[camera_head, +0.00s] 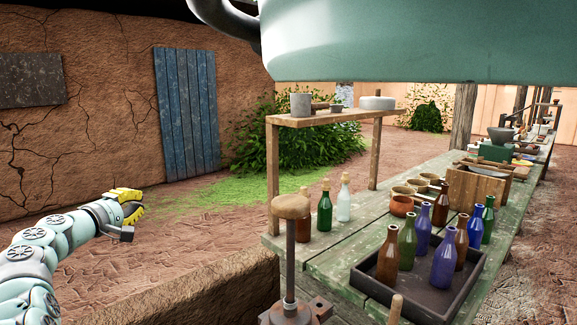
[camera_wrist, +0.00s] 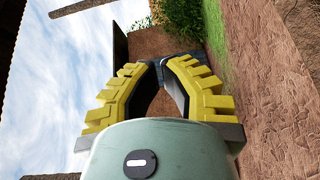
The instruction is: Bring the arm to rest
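My gripper (camera_head: 128,208) is at the left in the head view, held out over bare ground, away from the table. My pale green arm (camera_head: 50,250) reaches in from the lower left corner. In the wrist view my gripper (camera_wrist: 160,64) has two yellow ribbed fingers that curve inward, with their tips together or nearly so. Nothing shows between the fingers, and the gripper appears shut and empty. The wrist picture is turned on its side, with sky at the left and ground at the right.
A long green wooden table (camera_head: 345,238) stands at the right with bottles, bowls and a dark tray (camera_head: 427,299). A wooden shelf (camera_head: 330,118) rises from it. A low earthen block (camera_head: 200,288) lies in front. A cracked mud wall (camera_head: 100,100) stands behind open ground at the left.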

